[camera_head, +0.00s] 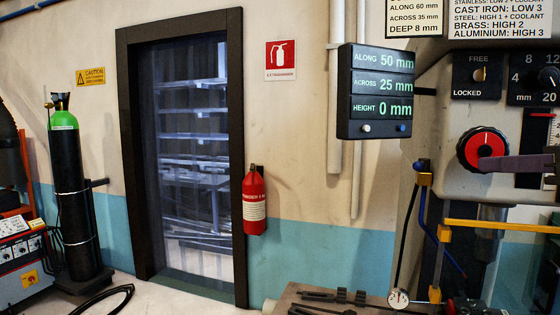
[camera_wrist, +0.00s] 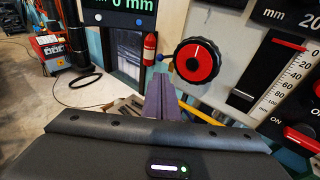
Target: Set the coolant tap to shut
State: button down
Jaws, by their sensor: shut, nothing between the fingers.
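A small blue-topped fitting (camera_head: 421,166) with a yellow body and a blue hose stands at the left of the machine in the head view. It looks like the coolant tap, but no label shows and its setting is too small to read. A small blue part also shows beyond my fingertips in the wrist view (camera_wrist: 160,57). My gripper (camera_head: 484,164) is shut and empty, its purple-grey fingers together, pointing left in front of the machine, just below the red dial. In the wrist view my gripper (camera_wrist: 159,82) points away from the camera. I see it touching nothing.
The red dial (camera_head: 482,148) with a black rim is on the machine front; it also shows in the wrist view (camera_wrist: 197,62). A yellow bar (camera_head: 500,226) runs below my gripper. A readout box (camera_head: 376,92) hangs left of the machine. Open air lies left of my fingertips.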

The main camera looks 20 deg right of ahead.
aim_at(421, 166)
jog(key=shift+w, duration=0.1)
jog(key=shift+w+a+f, duration=0.1)
jog(key=shift+w+f, duration=0.35)
jog(key=shift+w, duration=1.8)
jog(key=shift+w+d+f, duration=0.1)
jog(key=shift+w+f, duration=0.35)
jog(key=shift+w, duration=1.85)
jog(key=shift+w+a+f, duration=0.1)
jog(key=shift+w+f, duration=0.35)
jog(key=shift+w, duration=1.8)
